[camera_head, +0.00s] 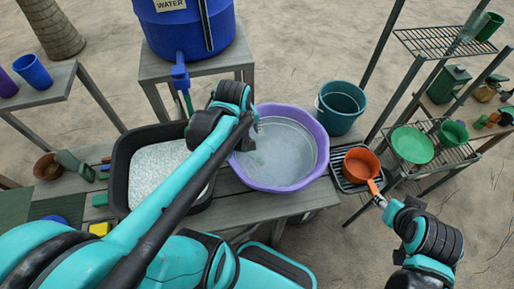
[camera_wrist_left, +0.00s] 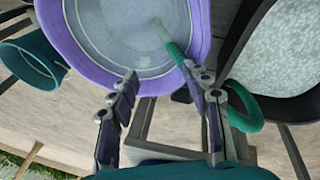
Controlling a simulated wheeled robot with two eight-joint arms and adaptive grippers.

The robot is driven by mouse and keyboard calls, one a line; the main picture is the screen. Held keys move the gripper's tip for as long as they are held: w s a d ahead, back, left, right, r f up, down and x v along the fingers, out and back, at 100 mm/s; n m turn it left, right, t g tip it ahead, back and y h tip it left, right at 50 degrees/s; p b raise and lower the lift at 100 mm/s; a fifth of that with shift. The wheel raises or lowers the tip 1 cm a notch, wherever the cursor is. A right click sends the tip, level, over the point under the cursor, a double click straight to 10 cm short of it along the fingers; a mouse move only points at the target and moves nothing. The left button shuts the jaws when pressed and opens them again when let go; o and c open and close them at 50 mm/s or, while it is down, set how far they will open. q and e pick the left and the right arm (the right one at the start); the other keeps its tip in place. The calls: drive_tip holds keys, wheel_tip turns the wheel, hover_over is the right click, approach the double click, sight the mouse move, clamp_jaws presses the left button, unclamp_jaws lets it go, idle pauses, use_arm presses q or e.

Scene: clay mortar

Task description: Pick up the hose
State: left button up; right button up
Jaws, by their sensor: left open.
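The green hose (camera_head: 188,101) hangs below the blue tap of the water barrel. In the left wrist view the hose (camera_wrist_left: 174,47) runs into the purple basin (camera_wrist_left: 88,62), with its end over the water, and loops behind the right-hand finger. My left gripper (camera_wrist_left: 160,78) is open, its fingers pointing at the basin rim; the hose lies beyond the fingertips, close to the right-hand one. In the head view the left gripper (camera_head: 257,128) is mostly hidden behind its arm. My right gripper (camera_head: 381,202) is at the handle of an orange pot (camera_head: 361,164); its grip is unclear.
The purple basin (camera_head: 318,165) holds water on the wooden bench. A black tub (camera_head: 122,172) of pale grains stands left of it, the blue barrel (camera_head: 185,28) behind. A teal bucket (camera_head: 341,107) is behind right. Metal shelves (camera_head: 445,42) stand at the right.

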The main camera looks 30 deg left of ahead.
use_arm(q)
drive_tip(key=w+a+f+n+g+p, duration=0.1)
drive_tip(key=a+n, duration=0.2)
drive_tip(key=w+a+f+n+g+p, duration=0.1)
drive_tip(key=a+f+n, duration=0.1)
drive_tip(key=n, duration=0.2)
drive_tip(key=w+a+f+n+g+p, duration=0.1)
drive_tip(key=a+n, duration=0.2)
drive_tip(key=n, duration=0.1)
drive_tip(key=shift+a+f+h, duration=0.25)
drive_tip(key=shift+a+h, duration=0.1)
drive_tip(key=shift+h, duration=0.05)
drive_tip(key=shift+a+f+n+g+p, duration=0.2)
drive_tip(key=shift+f+n+g+p, duration=0.1)
drive_tip(key=shift+n, duration=0.2)
drive_tip(key=shift+s+f, duration=0.1)
drive_tip(key=shift+f, duration=0.25)
drive_tip(key=b, duration=0.3)
hover_over(244, 149)
drive_tip(key=s+a, duration=0.1)
drive_tip(key=a, duration=0.3)
wheel_tip(244, 149, down, 7)
drive_tip(key=shift+s+a+f, duration=0.1)
drive_tip(key=shift+s, duration=0.05)
clamp_jaws()
